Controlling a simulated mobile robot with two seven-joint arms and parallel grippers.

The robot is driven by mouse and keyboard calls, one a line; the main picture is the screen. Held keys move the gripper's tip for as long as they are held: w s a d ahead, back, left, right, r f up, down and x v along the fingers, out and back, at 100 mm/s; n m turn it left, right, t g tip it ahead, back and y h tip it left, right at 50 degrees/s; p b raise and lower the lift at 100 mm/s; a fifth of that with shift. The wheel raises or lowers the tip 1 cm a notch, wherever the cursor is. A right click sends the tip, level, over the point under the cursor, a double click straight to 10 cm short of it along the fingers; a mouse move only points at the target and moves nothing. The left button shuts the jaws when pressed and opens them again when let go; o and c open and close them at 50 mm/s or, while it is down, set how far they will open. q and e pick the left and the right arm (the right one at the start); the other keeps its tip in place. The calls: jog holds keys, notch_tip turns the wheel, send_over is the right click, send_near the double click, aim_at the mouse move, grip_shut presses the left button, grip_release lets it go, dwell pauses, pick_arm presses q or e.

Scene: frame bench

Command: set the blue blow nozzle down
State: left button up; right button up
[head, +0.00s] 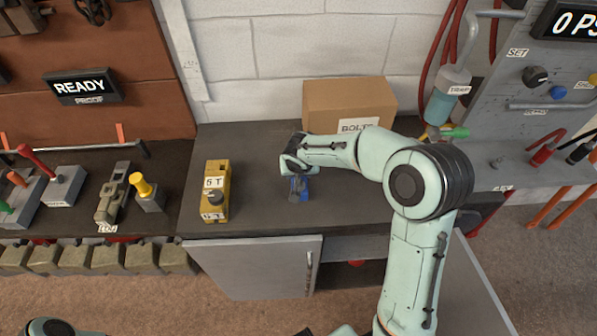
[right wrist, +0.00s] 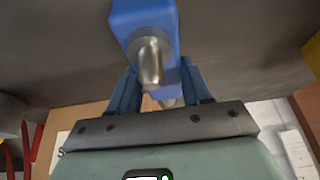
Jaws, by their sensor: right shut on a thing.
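My right gripper (head: 298,188) is over the dark bench top (head: 260,165), in front of the cardboard box. In the right wrist view its two blue fingers (right wrist: 160,92) are shut on the blue blow nozzle (right wrist: 143,16), which has a blue body and a silver metal tip pointing toward the camera. In the head view the nozzle is small and hard to separate from the blue fingers. I cannot tell whether it touches the bench. My left gripper is not in view; only a piece of my left arm shows at the bottom left.
A yellow block (head: 215,190) marked 5T stands left of the gripper. A cardboard box (head: 349,103) labelled BOLTS is behind it. A grey panel (head: 535,110) with knobs stands at the right. Bench top is clear between the yellow block and the gripper.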

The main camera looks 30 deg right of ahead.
jog(key=shift+f, duration=0.15)
jog(key=o, duration=1.3)
